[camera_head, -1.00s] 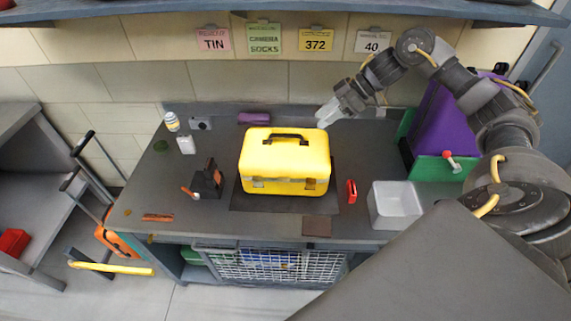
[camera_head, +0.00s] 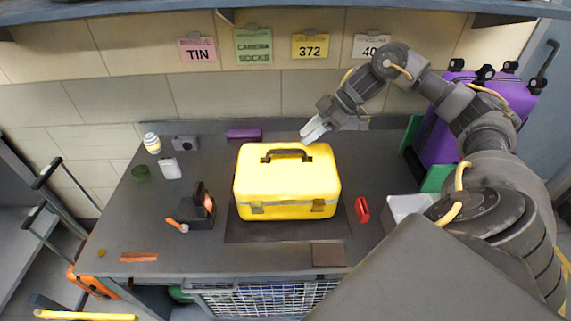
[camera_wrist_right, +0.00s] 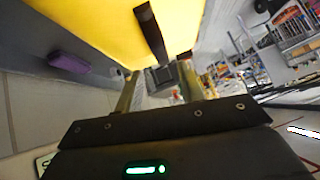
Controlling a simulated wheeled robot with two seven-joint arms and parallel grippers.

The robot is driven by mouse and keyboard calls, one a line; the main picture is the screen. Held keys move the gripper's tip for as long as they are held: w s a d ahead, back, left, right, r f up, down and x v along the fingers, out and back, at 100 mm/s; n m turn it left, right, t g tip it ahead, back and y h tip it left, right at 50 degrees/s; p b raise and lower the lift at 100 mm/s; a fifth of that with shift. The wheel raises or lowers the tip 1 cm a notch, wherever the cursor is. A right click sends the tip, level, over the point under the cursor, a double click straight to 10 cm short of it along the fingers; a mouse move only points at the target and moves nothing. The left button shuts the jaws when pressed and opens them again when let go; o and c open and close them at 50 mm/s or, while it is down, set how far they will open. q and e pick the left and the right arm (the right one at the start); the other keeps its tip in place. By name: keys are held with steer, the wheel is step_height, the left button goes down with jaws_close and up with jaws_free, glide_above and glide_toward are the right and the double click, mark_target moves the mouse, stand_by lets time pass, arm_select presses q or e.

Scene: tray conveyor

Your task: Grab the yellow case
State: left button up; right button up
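The yellow case (camera_head: 287,195) stands upright on a dark mat on the workbench, with its dark handle (camera_head: 287,153) on top. My right gripper (camera_head: 308,135) is above and behind the case's back right edge, pointing left and down toward the handle. In the right wrist view the two fingers (camera_wrist_right: 160,82) are apart with nothing held between them. The yellow case (camera_wrist_right: 90,25) fills the upper left there, and its handle (camera_wrist_right: 150,35) lies ahead of the fingertips, lined up between them. I see no contact. My left gripper is not in view.
A red item (camera_head: 362,210) and a grey bin (camera_head: 405,208) lie right of the case. A black stand (camera_head: 198,208) is to its left. A purple item (camera_head: 244,134) lies behind it; it also shows in the right wrist view (camera_wrist_right: 69,63). A purple suitcase (camera_head: 440,135) stands at right.

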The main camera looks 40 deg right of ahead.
mark_target(286, 151)
steer(key=x, duration=0.3)
steer(key=shift+w+a+f, duration=0.1)
steer(key=shift+w+f, duration=0.1)
steer(key=shift+w, duration=0.1)
steer(key=shift+a+p, duration=0.45)
steer(key=shift+p, duration=0.2)
steer(key=p+x, duration=0.1)
steer(key=x, duration=0.2)
steer(key=shift+w+a+f, duration=0.15)
steer(key=shift+a+f, duration=0.05)
steer(key=shift+a, duration=0.1)
steer(key=shift+w+a+f, duration=0.1)
steer(key=shift+a+f, duration=0.1)
steer(key=shift+f, duration=0.15)
jaws_close()
steer(key=shift+r, duration=0.1)
